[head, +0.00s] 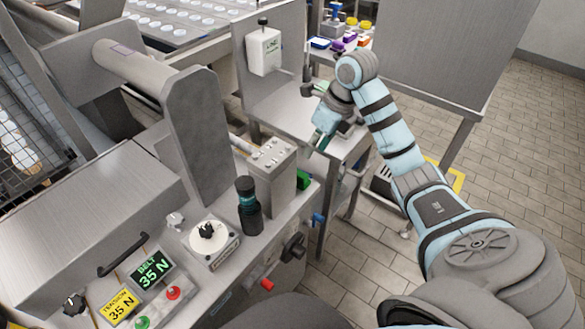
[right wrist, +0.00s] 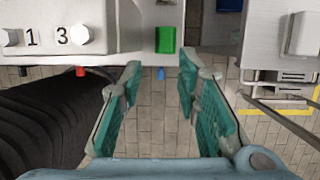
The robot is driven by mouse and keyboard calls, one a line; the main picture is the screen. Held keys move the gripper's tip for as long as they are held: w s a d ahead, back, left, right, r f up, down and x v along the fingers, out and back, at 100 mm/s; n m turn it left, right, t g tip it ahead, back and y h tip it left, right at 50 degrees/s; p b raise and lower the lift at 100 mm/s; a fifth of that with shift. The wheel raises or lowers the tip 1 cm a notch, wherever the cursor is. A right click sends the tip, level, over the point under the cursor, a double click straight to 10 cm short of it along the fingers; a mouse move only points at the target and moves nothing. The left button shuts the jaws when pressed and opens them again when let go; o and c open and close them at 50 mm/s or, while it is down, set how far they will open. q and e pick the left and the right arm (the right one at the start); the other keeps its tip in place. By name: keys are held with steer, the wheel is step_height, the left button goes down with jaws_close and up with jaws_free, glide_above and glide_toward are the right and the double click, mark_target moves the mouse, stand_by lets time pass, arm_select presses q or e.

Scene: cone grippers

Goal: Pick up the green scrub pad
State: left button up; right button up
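A small bright green block (head: 303,180) sits at the right end of the machine's control deck, beside a grey box. It also shows in the right wrist view (right wrist: 165,40), top centre, beyond the fingertips. My right gripper (head: 321,138) is above and behind the deck's right end, pointing down. In the right wrist view its teal fingers (right wrist: 160,72) are apart with nothing between them. The green block is apart from them. My left gripper is not in view.
A grey box (head: 266,167) and a dark cylindrical grip (head: 248,207) stand on the deck near the green block. Blue (head: 318,219) and red (head: 267,285) fittings stick out of the deck's side. A steel side table (head: 290,117) lies behind; tiled floor is open at right.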

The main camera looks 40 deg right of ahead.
steer(key=w, duration=0.1)
steer(key=b, duration=0.5)
glide_toward(301, 174)
step_height(301, 174, down, 2)
steer(key=shift+h, duration=0.3)
steer(key=x, duration=0.7)
steer(key=shift+w+a, duration=0.25)
steer(key=shift+a, duration=0.1)
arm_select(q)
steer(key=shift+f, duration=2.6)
arm_select(e)
jaws_close()
